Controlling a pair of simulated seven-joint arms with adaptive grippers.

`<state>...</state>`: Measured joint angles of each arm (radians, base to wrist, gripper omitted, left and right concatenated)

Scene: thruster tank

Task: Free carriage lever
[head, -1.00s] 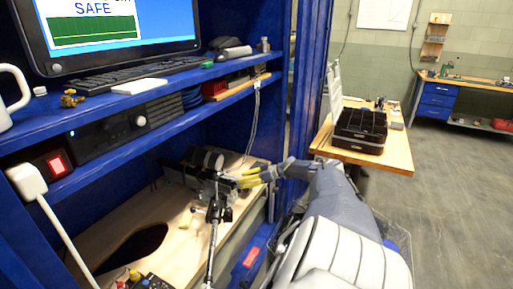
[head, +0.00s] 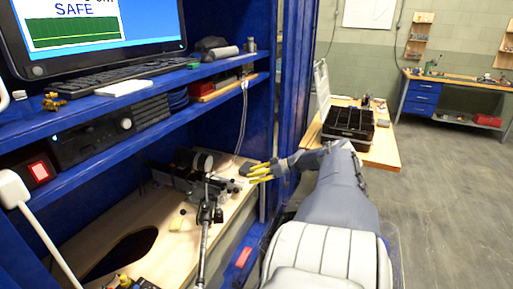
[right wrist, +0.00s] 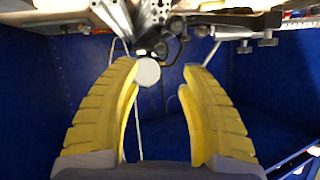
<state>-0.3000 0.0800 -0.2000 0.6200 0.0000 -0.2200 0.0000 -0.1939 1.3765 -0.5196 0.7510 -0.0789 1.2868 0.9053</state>
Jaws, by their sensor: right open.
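A dark machine with a rail and metal parts (head: 178,178) lies on the wooden bench top inside the blue frame. My right gripper (head: 261,172) has yellow fingers and is to the right of the machine, apart from it in the head view. In the right wrist view my right gripper (right wrist: 160,92) is open. A pale round knob (right wrist: 148,72) shows near the left fingertip, below a black bracket (right wrist: 152,45); I cannot tell if they touch. I cannot tell for sure which part is the carriage lever. My left gripper is not in view.
A black stand with a silver rod (head: 206,216) rises in front of the machine. A blue shelf (head: 160,92) with keyboard and monitor hangs above. The bench top has a dark hole (head: 128,250). A black tray (head: 348,125) stands on a table to the right.

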